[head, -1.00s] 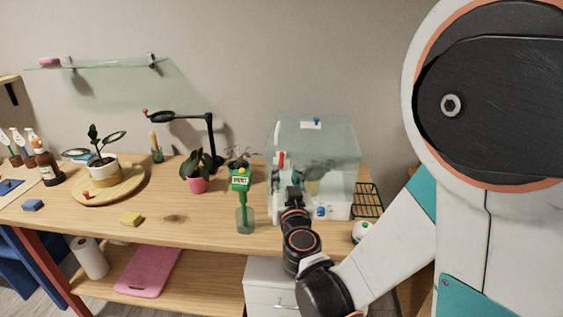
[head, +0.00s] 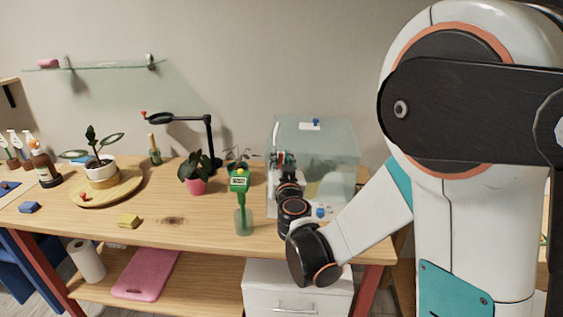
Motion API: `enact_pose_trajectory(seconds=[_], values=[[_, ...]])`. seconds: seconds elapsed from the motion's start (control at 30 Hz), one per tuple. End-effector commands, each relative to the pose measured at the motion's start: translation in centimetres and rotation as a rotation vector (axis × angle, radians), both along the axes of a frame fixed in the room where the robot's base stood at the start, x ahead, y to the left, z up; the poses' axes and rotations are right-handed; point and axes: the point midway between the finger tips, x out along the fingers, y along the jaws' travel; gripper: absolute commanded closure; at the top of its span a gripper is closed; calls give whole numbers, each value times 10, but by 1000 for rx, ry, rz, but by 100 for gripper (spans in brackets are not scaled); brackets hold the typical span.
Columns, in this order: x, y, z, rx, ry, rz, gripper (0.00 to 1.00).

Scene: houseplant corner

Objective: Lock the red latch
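The clear box (head: 335,145) stands on the right part of the wooden table, with a white base. The red latch is on its front left edge. Only a small bit of red (head: 275,158) shows there now, and my gripper covers most of that spot. My gripper (head: 284,160) is at the latch, in front of the box's left edge. Its fingers are small and dark in this view. I cannot tell whether they touch the latch or whether they are open or shut.
A green sprayer-like bottle (head: 243,215) stands close to the left of my arm. A yellow sponge (head: 128,221) lies near the front. Blue knobs sit on the box.

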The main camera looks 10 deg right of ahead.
Motion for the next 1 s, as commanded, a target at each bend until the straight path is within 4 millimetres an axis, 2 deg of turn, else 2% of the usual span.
enact_pose_trajectory(seconds=[0.87,0.9,0.97,1.0], values=[[1,4,0,-98,32,0,100],[1,4,0,-98,32,0,82],[1,4,0,-98,32,0,69],[1,4,0,-98,32,0,69]])
